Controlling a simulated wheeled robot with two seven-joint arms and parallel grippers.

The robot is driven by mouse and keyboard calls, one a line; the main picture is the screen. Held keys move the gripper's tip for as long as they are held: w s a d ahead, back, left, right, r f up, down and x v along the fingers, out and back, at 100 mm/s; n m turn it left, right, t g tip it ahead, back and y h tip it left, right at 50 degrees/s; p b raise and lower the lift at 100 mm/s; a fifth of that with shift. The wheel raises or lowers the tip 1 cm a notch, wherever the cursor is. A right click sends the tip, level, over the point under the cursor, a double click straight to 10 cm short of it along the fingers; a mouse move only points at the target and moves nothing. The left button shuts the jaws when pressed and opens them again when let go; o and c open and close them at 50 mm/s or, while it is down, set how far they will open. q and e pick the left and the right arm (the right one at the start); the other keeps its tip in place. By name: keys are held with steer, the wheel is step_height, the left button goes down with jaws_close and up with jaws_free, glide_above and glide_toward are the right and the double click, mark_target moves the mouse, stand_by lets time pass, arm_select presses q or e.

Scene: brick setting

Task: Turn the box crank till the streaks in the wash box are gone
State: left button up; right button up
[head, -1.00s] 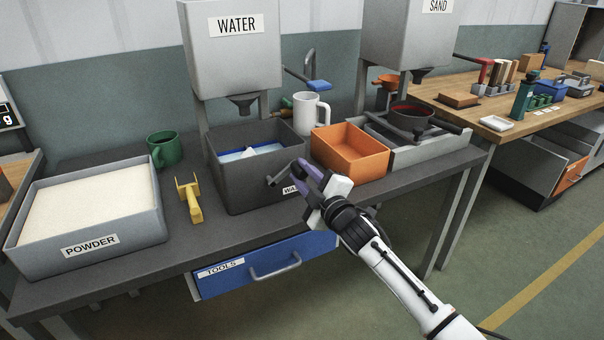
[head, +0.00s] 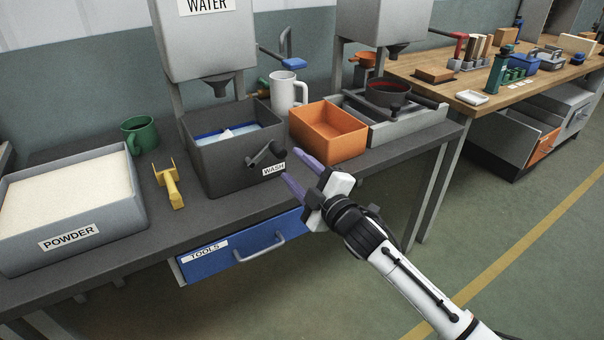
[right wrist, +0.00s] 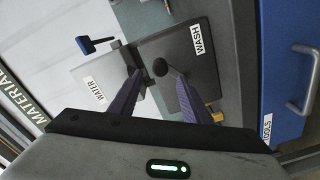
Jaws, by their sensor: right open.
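The dark grey wash box (head: 222,172) stands on the bench with its WASH label on the front. It holds pale liquid with a blue edge and a small white shape (head: 227,134); I cannot make out streaks clearly. The dark crank (head: 264,154) is on the box front. My right gripper (head: 298,172) is open and empty, in front of the box, below and right of the crank, apparently apart from it. In the right wrist view the round crank knob (right wrist: 160,67) shows between the two purple fingers, beyond their tips. My left gripper is out of view.
An orange bin (head: 328,148) stands right of the wash box, with a white mug (head: 284,92) behind. The blue TOOLS drawer (head: 222,258) is below.

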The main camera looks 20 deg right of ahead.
steer(key=shift+s+d, duration=0.25)
steer(key=shift+s, duration=1.05)
